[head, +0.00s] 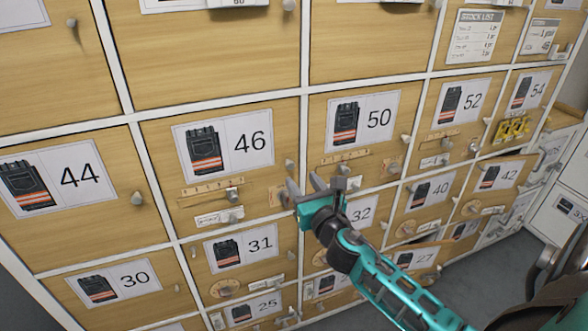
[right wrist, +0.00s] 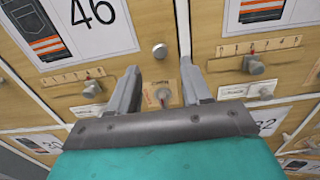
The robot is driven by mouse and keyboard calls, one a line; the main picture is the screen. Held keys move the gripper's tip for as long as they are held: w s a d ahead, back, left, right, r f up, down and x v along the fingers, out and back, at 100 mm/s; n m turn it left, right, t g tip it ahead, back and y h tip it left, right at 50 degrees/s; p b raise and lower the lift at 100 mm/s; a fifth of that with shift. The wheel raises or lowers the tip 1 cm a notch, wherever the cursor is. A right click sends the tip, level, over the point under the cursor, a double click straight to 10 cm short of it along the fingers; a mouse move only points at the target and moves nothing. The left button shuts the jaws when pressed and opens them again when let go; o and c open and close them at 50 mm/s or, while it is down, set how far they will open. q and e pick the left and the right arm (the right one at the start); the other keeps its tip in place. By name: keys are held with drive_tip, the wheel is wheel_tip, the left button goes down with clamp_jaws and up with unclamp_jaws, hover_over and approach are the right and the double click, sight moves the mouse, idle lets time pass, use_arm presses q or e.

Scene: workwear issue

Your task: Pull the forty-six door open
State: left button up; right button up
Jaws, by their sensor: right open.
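The forty-six door (head: 160,165) is a wood-coloured locker door left of centre in the head view, flush in its white frame. Its label (head: 222,152) shows black workwear with orange stripes. A round grey knob (head: 289,165) sits near its right edge; it also shows in the right wrist view (right wrist: 160,50). A scale strip with a grey knob (head: 232,195) is below the label. My right gripper (head: 305,184) is open in front of the door's lower right edge. In the right wrist view a tan plate with a small knob (right wrist: 163,94) shows between the fingers (right wrist: 160,88), apparently ungripped.
Door 50 (head: 320,115) is right of door 46, with its own knob and scale strip. Door 44 (head: 110,215) is left, door 31 (head: 265,267) below. Knobs stick out from many doors nearby. Yellow pieces (head: 512,129) show at the right. Grey floor (head: 470,270) is lower right.

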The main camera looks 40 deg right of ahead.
sight(291, 166)
drive_tip(key=shift+x, duration=3.1)
drive_tip(key=shift+c, duration=0.4)
clamp_jaws()
